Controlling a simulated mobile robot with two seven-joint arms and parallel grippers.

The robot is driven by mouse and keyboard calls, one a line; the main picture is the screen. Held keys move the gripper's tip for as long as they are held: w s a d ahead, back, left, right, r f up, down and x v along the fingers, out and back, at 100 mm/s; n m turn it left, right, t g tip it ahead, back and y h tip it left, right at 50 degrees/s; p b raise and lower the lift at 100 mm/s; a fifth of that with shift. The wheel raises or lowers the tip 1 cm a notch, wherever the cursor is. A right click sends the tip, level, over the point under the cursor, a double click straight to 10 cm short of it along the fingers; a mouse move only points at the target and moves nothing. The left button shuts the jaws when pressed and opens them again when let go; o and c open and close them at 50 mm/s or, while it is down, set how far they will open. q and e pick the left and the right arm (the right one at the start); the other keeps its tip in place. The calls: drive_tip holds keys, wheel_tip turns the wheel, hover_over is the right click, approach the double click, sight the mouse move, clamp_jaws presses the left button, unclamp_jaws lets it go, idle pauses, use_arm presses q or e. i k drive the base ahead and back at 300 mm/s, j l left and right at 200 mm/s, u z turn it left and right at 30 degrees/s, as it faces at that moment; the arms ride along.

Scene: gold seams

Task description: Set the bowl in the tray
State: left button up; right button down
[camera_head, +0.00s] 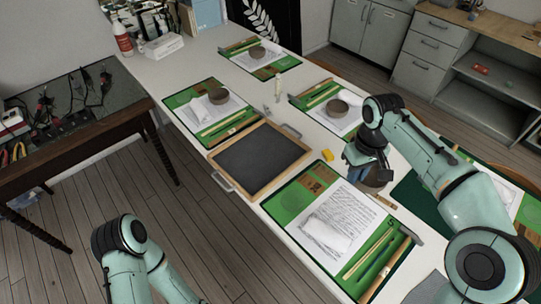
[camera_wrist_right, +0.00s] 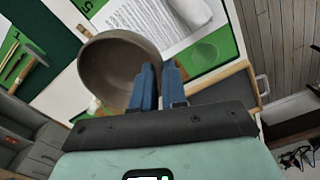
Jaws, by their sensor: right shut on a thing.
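The tray (camera_head: 258,160) has a dark bottom, a wooden rim and metal handles; it lies on the white table and its inside is empty. My right gripper (camera_head: 366,172) is at the table's right side, to the right of the tray. Its blue fingers (camera_wrist_right: 158,86) are shut on the wall of a grey-brown bowl (camera_wrist_right: 113,66) in the right wrist view. The bowl (camera_head: 377,180) is partly hidden by the gripper in the head view. Part of my left arm shows at the lower left; its gripper is out of view.
Green mats with papers and wooden tools lie around the tray. Other bowls stand on the left mat (camera_head: 218,96), the far mat (camera_head: 257,52) and the right mat (camera_head: 337,108). A yellow block (camera_head: 328,155) and a small bottle (camera_head: 278,89) stand near the tray.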

sight(259, 157)
drive_tip(key=i+j+z, duration=0.2)
drive_tip(key=i+j, duration=0.2)
drive_tip(key=j, duration=0.25)
drive_tip(key=i+j+z, duration=0.1)
drive_tip(key=j, duration=0.25)
drive_tip(key=i+j+z, duration=0.1)
drive_tip(key=i+j, duration=0.15)
drive_tip(key=i+j+z, duration=0.1)
drive_tip(key=j, duration=0.35)
drive_tip(key=i+j+z, duration=0.1)
drive_tip(key=j, duration=0.3)
drive_tip(key=i, duration=0.05)
